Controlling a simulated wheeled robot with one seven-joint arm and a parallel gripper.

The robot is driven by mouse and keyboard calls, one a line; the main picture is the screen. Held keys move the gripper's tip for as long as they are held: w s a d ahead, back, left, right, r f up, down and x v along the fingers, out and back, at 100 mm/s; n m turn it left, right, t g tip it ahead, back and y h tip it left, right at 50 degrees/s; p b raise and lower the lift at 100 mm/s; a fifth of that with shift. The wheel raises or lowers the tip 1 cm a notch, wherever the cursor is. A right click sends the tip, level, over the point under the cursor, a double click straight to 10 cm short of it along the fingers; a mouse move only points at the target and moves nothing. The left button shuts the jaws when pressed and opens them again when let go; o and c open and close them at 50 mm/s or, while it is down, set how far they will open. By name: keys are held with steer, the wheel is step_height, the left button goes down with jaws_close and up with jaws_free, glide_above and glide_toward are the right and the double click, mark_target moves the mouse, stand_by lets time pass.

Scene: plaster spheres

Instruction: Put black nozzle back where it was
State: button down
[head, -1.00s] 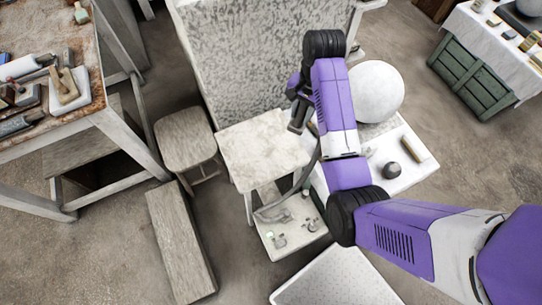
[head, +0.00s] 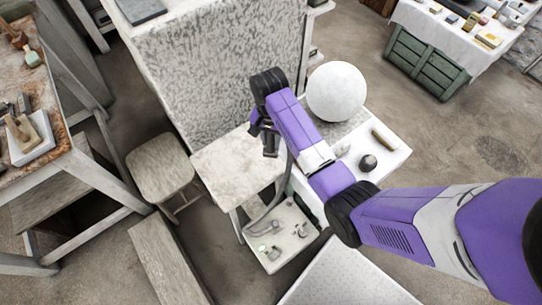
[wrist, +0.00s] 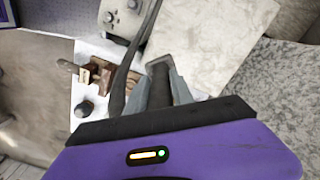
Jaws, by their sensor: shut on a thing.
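My gripper (head: 269,143) hangs above the right part of a small pale-topped table (head: 225,165). In the wrist view my gripper (wrist: 160,95) is shut on the black nozzle (wrist: 160,80), a dark cylinder between the two grey fingers. In the head view the nozzle is hard to tell from the dark fingers. A dark hose (wrist: 120,85) runs beside the gripper, and its loop shows in the head view (head: 262,217) near a white unit with knobs (head: 272,255). The place the nozzle came from cannot be told.
A white plaster sphere (head: 336,92) stands behind a white worktop (head: 390,150) with a dark round knob-like object (head: 368,162). A tall speckled panel (head: 200,75) rises behind the small table. A wooden stool (head: 160,168) and a bench (head: 165,260) stand left.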

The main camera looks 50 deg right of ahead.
mark_target(271, 151)
step_height(271, 151, down, 7)
steer(key=shift+f+b, duration=0.1)
steer(key=shift+b, duration=0.45)
steer(key=shift+f+b, duration=2.05)
steer(key=shift+f, duration=0.15)
steer(key=shift+f, duration=0.15)
steer(key=c, duration=1.1)
jaws_free()
